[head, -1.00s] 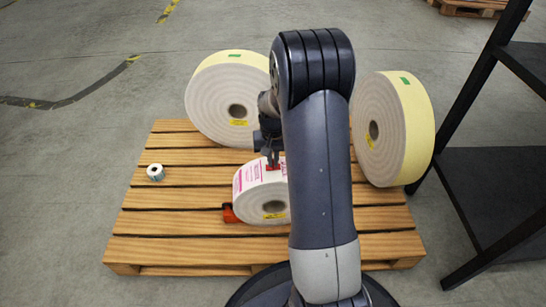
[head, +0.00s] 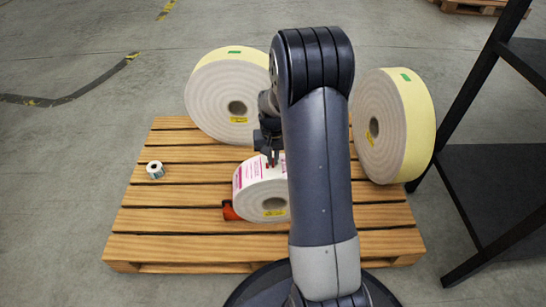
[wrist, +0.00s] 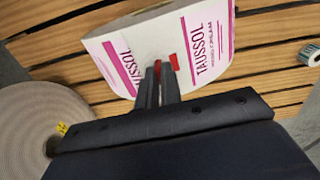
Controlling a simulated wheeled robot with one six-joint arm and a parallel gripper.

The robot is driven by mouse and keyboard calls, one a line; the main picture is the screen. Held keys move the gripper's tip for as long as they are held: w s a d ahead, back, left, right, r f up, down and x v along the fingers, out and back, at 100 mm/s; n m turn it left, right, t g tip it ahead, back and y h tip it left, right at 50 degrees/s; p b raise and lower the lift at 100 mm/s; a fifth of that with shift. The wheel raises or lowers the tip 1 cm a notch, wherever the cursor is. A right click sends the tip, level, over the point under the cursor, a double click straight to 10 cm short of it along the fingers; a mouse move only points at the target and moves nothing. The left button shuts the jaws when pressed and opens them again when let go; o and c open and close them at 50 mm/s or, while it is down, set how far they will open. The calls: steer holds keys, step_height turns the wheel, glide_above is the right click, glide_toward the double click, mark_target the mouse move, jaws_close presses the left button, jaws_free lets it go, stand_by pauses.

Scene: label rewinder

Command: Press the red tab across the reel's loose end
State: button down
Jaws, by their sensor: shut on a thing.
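The reel is a white label roll (head: 250,192) with pink print, standing on edge on the wooden pallet. In the wrist view its printed face (wrist: 120,60) lies just beyond the fingers. My gripper (head: 272,163) is above the reel's top, fingers pointing down; the wrist view shows its fingertips (wrist: 161,68) close together at the label surface. The red tab (wrist: 173,61) shows at and beside the fingertips, against the white band between two printed labels. The fingers hide part of the tab, and the loose end's edge is not clear.
An orange-red block (head: 230,212) sits against the reel's left side. Two large cream rolls (head: 212,95) (head: 411,130) stand behind and right. A small roll (head: 155,170) lies on the pallet (head: 150,222) at left. A black rack (head: 490,170) stands at right.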

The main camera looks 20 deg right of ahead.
steer(key=shift+f, duration=0.15)
stand_by(0.8)
steer(key=c, duration=1.5)
jaws_free()
step_height(320, 180, up, 11)
steer(key=p, duration=0.4)
steer(key=shift+p, duration=0.3)
steer(key=shift+f, duration=0.1)
step_height(320, 180, down, 11)
steer(key=b, duration=0.4)
steer(key=shift+b, duration=0.35)
steer(key=shift+r, duration=0.25)
